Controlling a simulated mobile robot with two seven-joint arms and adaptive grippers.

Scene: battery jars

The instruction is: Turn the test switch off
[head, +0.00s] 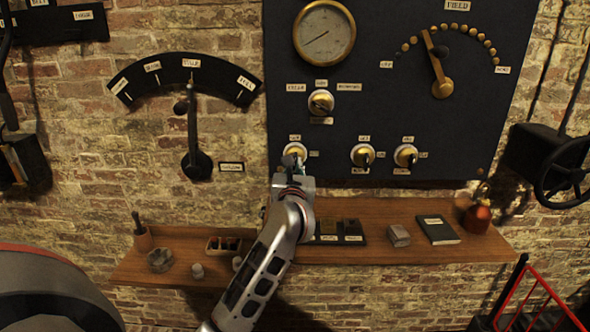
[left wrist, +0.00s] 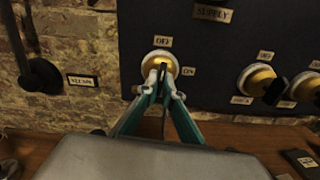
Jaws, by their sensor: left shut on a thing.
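A dark panel (head: 300,110) on the brick wall carries a lower row of three brass rotary switches on white round bases. The left switch (head: 294,150) of that row has my left gripper (head: 290,170) at it. In the left wrist view, this switch (left wrist: 160,60) has an OFF label above and an ON label at its right. My left gripper's teal fingers (left wrist: 161,90) are closed on its dark handle. The fingers partly hide the handle, so its exact setting is hard to tell. The name plate below this switch is hidden by the gripper. My right gripper is not in view.
The middle switch (head: 362,155) and right switch (head: 405,155) stand to the right. Another switch (head: 320,102) sits above. A wooden shelf (head: 455,245) with small items runs below the panel. A dark lever (head: 194,140) is on the wall at left.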

